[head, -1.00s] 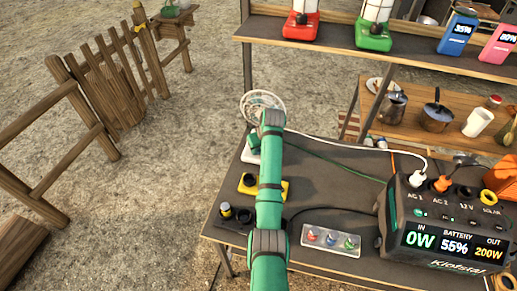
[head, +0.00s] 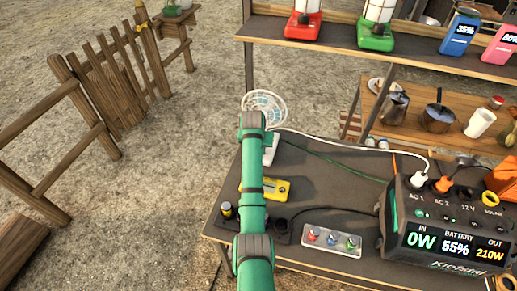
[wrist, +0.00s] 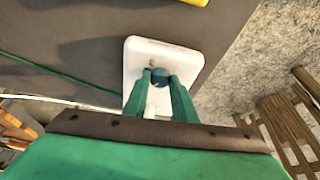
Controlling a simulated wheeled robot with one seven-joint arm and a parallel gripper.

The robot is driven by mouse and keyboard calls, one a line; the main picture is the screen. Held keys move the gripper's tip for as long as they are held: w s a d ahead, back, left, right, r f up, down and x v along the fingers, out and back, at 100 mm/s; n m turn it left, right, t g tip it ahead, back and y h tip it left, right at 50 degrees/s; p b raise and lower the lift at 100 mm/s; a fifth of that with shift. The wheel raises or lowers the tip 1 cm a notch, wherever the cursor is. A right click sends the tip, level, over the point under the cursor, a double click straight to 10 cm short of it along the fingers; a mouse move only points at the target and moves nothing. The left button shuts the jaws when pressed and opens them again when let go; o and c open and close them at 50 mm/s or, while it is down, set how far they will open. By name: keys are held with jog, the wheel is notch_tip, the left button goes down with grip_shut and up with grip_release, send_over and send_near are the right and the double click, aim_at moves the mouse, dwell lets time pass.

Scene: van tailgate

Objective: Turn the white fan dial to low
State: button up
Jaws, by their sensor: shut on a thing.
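The white fan (head: 264,108) stands at the far left corner of the dark table, its round caged head partly behind my arm. Its white base (head: 271,150) shows just right of my arm. In the wrist view the base (wrist: 185,52) is a rounded white plate with a small dark blue dial (wrist: 160,75). My gripper (wrist: 160,82) has its green fingers on either side of the dial, shut on it. In the head view my arm hides the gripper and dial. The dial's setting marks are too small to read.
A power station (head: 445,225) at the table's right reads OUT 210W. A white cable (head: 345,140) runs from it toward the fan. A yellow device (head: 275,190) and a tray of coloured knobs (head: 331,240) lie nearer. Lanterns stand on the shelf above.

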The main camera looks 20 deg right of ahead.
jog(key=shift+m, duration=0.3)
jog(key=o, duration=1)
jog(key=shift+o, duration=0.2)
jog(key=v, duration=1)
jog(key=shift+a+r, duration=0.2)
jog(key=shift+r, duration=0.2)
